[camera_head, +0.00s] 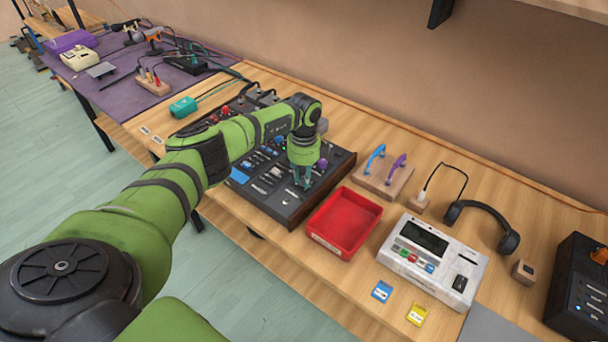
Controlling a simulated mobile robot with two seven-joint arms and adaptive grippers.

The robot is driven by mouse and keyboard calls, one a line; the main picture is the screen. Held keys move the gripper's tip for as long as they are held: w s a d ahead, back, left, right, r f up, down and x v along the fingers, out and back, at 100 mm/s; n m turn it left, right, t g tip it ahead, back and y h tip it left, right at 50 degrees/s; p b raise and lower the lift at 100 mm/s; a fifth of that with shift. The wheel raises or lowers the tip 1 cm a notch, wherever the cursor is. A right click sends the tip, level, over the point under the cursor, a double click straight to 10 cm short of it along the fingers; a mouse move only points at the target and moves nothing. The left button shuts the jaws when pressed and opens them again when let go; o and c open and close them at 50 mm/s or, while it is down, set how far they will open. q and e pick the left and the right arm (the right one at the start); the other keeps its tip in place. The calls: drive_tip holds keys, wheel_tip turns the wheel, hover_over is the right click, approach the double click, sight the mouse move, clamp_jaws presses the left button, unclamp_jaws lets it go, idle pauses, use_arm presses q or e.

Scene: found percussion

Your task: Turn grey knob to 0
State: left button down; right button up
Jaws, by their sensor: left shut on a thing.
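The dark control panel (320,187) with wooden side cheeks lies on the wooden table, with several buttons, sliders and knobs on its face. My left arm reaches over the panel from the left. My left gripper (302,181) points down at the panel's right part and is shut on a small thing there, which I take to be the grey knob. The fingers hide that knob, so its pointer and the 0 mark cannot be read. A purple knob (322,163) stands just right of the gripper. My right gripper is not in view.
A red tray (343,222) stands close right of the panel. Beyond it are a wooden block with blue and purple handles (383,179), a white device (432,259), headphones (484,222) and a black box (582,290).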

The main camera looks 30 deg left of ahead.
use_arm(q)
drive_tip(key=c, duration=1.1)
unclamp_jaws()
drive_tip(key=shift+o, duration=0.2)
wheel_tip(320, 180, up, 12)
